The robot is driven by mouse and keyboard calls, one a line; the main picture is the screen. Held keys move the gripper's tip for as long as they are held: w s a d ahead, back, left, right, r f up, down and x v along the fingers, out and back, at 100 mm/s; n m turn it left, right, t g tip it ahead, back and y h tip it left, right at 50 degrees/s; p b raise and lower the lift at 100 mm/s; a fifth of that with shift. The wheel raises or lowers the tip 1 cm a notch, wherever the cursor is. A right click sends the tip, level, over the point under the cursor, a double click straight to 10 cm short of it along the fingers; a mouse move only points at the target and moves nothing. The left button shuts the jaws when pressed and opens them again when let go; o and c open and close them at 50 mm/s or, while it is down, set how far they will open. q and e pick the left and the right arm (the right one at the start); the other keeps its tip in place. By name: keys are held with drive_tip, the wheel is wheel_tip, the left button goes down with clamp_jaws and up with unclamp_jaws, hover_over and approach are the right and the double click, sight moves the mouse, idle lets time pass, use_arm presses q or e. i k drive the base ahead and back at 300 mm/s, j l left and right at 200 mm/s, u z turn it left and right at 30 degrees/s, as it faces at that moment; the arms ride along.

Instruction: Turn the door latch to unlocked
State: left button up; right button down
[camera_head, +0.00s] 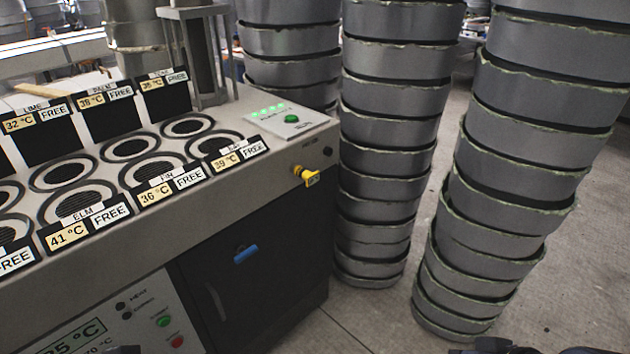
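A small blue latch (246,254) sits on the upper part of the dark cabinet door (262,293). It lies roughly in line with the cabinet's top edge, its right end higher in the picture. No lock marking beside it is readable. The door looks shut. A thin upright pull bar (216,302) is at the door's left side. Dark pieces that look like mine show at the bottom edge, at left (110,350) and at right (492,345). They are well below the latch and apart from it. Their fingers are cut off, so I cannot tell their opening.
A yellow knob (307,175) sticks out of the cabinet's upper front. A control panel (130,318) with green and red buttons is left of the door. Tall stacks of grey moulds (385,150) (505,190) stand to the right. The floor (370,325) before the door is clear.

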sight(243, 254)
drive_tip(key=i+l+u, duration=0.15)
drive_tip(key=u, duration=0.3)
drive_tip(key=l+u, duration=0.4)
